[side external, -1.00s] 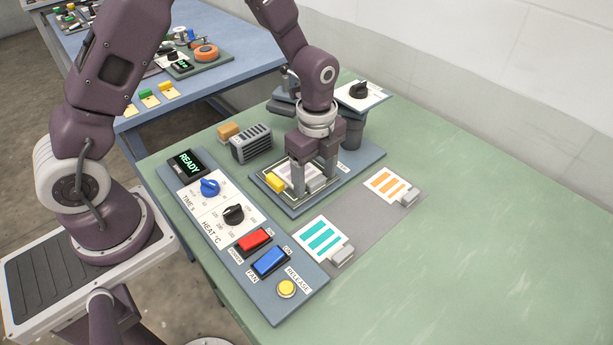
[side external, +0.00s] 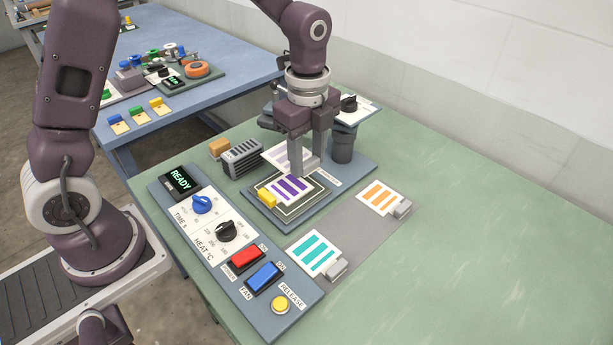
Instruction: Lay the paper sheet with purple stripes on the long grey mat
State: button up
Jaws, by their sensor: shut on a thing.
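My gripper (side external: 306,158) is shut above the press plate. A white paper sheet with pale purple stripes (side external: 276,154) extends from it to the left, raised above the plate; the gripper partly hides the sheet and its gripped edge. Below, a card with vivid purple stripes (side external: 290,188) lies on the dark press bed, with a yellow block (side external: 267,198) at its left edge. The long grey mat (side external: 349,231) lies in front, to the right. A teal-striped sheet (side external: 314,252) is at its near end and an orange-striped sheet (side external: 378,195) toward its far end; bare mat shows between them.
Both mat sheets have grey blocks, one at the teal sheet (side external: 337,270) and one at the orange sheet (side external: 402,209). The control panel (side external: 181,232) is left of the press. The press post (side external: 342,146) stands behind my gripper. The green table's right side is clear.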

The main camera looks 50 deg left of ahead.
jog(key=w+d+f, duration=0.2)
jog(key=w+d, duration=0.1)
jog(key=d, duration=0.4)
send_over(371, 239)
notch_tip(371, 239, down, 6)
jog(key=shift+s+r, duration=0.1)
jog(key=shift+r, duration=0.1)
jog(key=shift+f, duration=0.75)
jog(key=shift+f, duration=0.7)
jog(key=shift+f, duration=0.35)
jog(key=shift+f, duration=0.2)
jog(key=shift+f, duration=0.1)
dwell(0.4)
